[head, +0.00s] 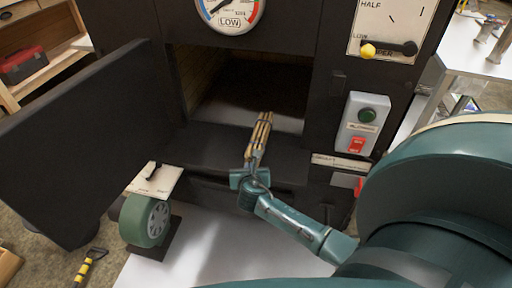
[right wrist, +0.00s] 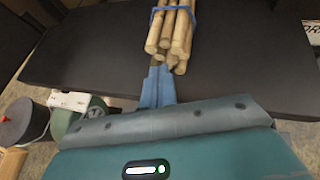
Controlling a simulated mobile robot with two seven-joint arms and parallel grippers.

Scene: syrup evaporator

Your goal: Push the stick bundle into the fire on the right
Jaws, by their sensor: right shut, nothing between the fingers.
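The stick bundle (head: 260,140) is several light wooden sticks tied with a blue band. It lies on the dark sill of the open firebox (head: 240,85), its far end pointing into the opening. My right gripper (head: 251,180) is shut at the near end of the bundle. In the right wrist view the closed fingers (right wrist: 157,85) are against or just below the near ends of the sticks (right wrist: 172,35); I cannot tell whether they touch. No flames show inside the firebox. My left gripper is not in view.
The black firebox door (head: 85,140) stands swung open at the left. A green wheel-like part (head: 146,220) sits below it. A control box with green and red buttons (head: 364,125) is right of the opening. My right arm fills the lower right.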

